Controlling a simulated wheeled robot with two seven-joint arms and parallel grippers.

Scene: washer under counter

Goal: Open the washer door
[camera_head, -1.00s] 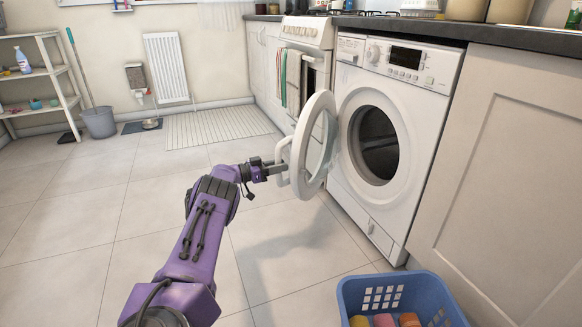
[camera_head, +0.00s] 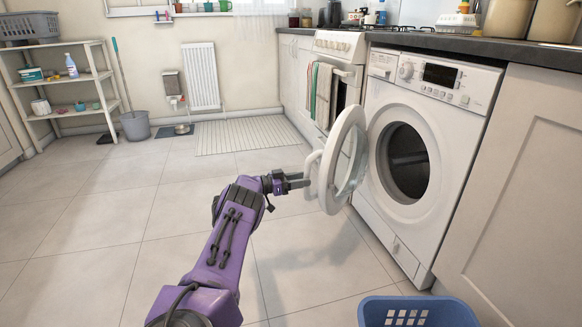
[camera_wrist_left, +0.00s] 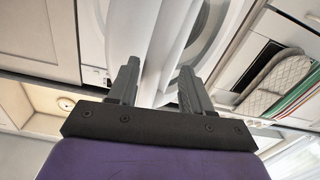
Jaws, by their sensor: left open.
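The white washer (camera_head: 437,150) stands under the counter. Its round door (camera_head: 350,160) is swung out to the left, well away from the dark drum opening (camera_head: 404,160). The door's curved handle (camera_head: 312,174) faces my left gripper (camera_head: 300,181). In the left wrist view my left gripper (camera_wrist_left: 158,88) has its two fingers apart, with the white handle (camera_wrist_left: 172,50) between or just beyond them. I cannot tell whether a finger touches it. My right gripper is not in view.
A blue basket (camera_head: 416,312) stands on the floor at the front right. A white oven (camera_head: 340,55) with towels is beyond the washer. A shelf (camera_head: 70,80) and a grey bucket (camera_head: 135,125) stand at the back left. The tiled floor (camera_head: 110,210) left of the door is clear.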

